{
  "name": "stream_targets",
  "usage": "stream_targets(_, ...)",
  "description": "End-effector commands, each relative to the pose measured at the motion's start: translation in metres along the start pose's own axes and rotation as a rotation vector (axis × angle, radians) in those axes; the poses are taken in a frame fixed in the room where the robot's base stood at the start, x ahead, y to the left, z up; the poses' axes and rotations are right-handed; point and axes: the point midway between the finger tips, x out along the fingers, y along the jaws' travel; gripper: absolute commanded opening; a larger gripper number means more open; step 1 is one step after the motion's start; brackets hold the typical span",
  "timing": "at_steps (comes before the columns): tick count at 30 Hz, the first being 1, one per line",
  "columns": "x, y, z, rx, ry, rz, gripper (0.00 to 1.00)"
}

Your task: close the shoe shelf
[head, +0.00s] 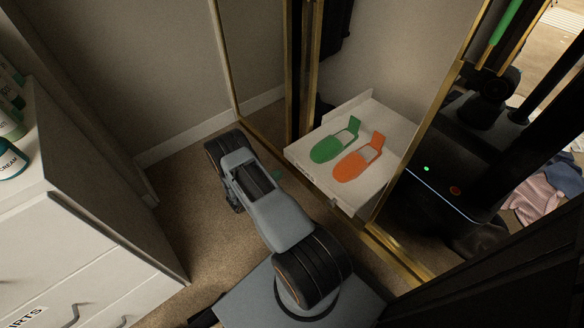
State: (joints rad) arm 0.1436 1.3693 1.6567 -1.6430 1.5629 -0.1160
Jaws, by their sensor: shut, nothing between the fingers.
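The shoe shelf (376,116) is a white tray in the open gap of the gold-framed wardrobe, right of centre. It is pulled out, with its lettered front edge facing my arm. A green shoe (328,149) and an orange shoe (352,165) lie side by side on it. My grey and black arm is folded in front of the shelf, to its left. Of my gripper (278,174), only a small green tip shows beside the forearm, a short way left of the shelf front and apart from it. The rest is hidden behind my arm. The gripper is shut and empty.
Gold-framed mirror doors (428,130) flank the gap; the right one reflects my own body. A white drawer cabinet (90,235) with bottles on top stands at the left. Carpet (190,180) is clear between cabinet and wardrobe. Clothes (545,190) show at the far right.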

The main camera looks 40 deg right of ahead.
Motion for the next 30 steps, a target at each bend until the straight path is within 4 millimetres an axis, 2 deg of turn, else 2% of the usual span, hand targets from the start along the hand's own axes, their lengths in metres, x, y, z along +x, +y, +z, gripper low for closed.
stream_targets(1,0.011,-0.001,-0.002,0.002,0.0,-0.005,0.0)
stream_targets(6,0.041,-0.001,-0.002,0.001,0.0,-0.004,0.0)
stream_targets(13,0.069,0.0,-0.002,0.002,0.001,-0.003,0.0)
stream_targets(20,0.081,0.0,0.0,0.001,0.0,-0.002,0.0)
stream_targets(30,0.082,0.0,0.0,0.001,0.0,-0.001,0.0)
